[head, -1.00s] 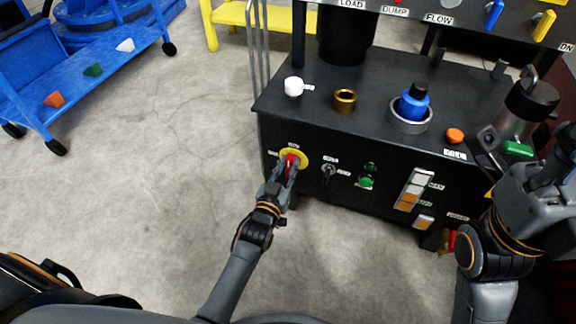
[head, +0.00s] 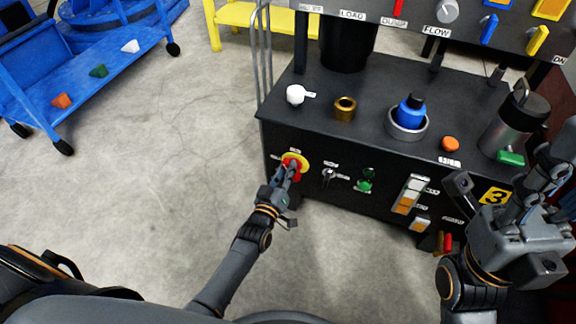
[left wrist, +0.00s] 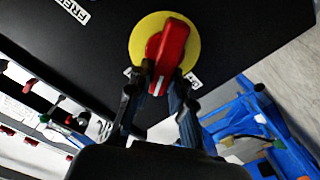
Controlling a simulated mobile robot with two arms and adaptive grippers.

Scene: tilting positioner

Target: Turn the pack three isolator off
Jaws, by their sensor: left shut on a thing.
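The isolator is a red handle (head: 291,166) on a round yellow plate (head: 303,160), on the front left of a black cabinet. The left wrist view shows the red handle (left wrist: 168,50) over the yellow plate (left wrist: 140,40), slightly tilted, its white mark at the gripper end. My left gripper (head: 287,172) is shut on the handle; in the left wrist view its fingers (left wrist: 160,92) lie either side of the handle's lower end. Labels around the plate are too small or partly covered to read. My right gripper (head: 508,180) is open and empty before the cabinet's right end.
A selector (head: 328,176) and green button (head: 364,185) are right of the isolator. Open floor lies left.

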